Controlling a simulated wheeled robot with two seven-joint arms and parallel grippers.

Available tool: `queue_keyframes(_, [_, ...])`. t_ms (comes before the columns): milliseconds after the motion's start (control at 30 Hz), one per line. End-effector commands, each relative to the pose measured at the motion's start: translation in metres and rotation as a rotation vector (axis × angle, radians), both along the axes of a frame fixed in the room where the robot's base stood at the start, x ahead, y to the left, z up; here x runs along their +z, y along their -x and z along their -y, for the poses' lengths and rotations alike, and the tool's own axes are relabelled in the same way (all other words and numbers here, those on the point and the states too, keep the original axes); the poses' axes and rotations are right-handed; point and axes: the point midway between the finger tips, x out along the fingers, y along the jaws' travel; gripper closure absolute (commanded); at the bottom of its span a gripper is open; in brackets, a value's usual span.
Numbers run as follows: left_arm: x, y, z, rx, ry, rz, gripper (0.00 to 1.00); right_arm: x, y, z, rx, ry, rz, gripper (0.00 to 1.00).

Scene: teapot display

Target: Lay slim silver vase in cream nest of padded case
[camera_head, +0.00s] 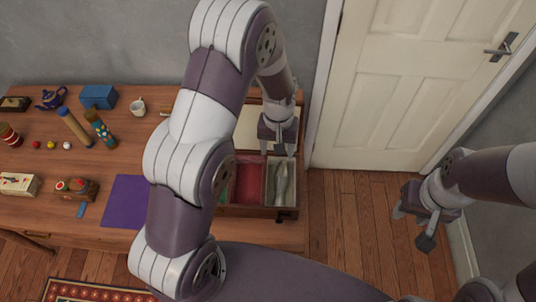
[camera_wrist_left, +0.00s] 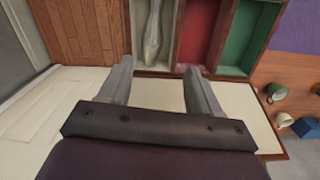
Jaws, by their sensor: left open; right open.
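The slim silver vase (camera_head: 282,184) lies in the cream compartment at the right end of the padded case (camera_head: 252,211). The left wrist view shows the vase (camera_wrist_left: 153,32) lengthwise between that compartment's walls, with nothing gripping it. My left gripper (camera_head: 277,149) is open and empty over the case's lid side, just beyond the vase's far end. Its fingers (camera_wrist_left: 160,72) stand apart in the left wrist view. My right gripper (camera_head: 412,227) is open and empty, off to the right over the floor. My left arm hides part of the case.
The case has red (camera_head: 250,182) and green (camera_wrist_left: 238,35) compartments beside the cream one; its open lid (camera_wrist_left: 232,105) has a cream lining. A purple mat (camera_head: 124,202), blue box (camera_head: 98,97), teapot (camera_head: 51,99), white mug (camera_head: 137,107) and two cylinders are left on the table.

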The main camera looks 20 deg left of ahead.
Motion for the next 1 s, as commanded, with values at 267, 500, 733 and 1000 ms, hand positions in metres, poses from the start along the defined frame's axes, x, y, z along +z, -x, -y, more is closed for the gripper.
queue_keyframes(267, [0.101,0.112,-0.039,-0.148,-0.014,0.143,0.37,0.000,0.000,0.000,0.000,0.000,0.000,0.57])
queue_keyframes(500, [0.107,0.131,-0.043,-0.174,-0.019,0.160,0.37,0.000,0.000,0.000,0.000,0.000,0.000,0.57])
queue_keyframes(733, [0.097,0.131,-0.042,-0.172,-0.019,0.160,0.37,-0.010,0.000,0.000,0.000,0.000,-0.001,0.57])
queue_keyframes(1000, [0.098,0.130,-0.042,-0.172,-0.019,0.160,0.37,-0.008,0.000,0.000,0.000,0.000,0.000,0.57])
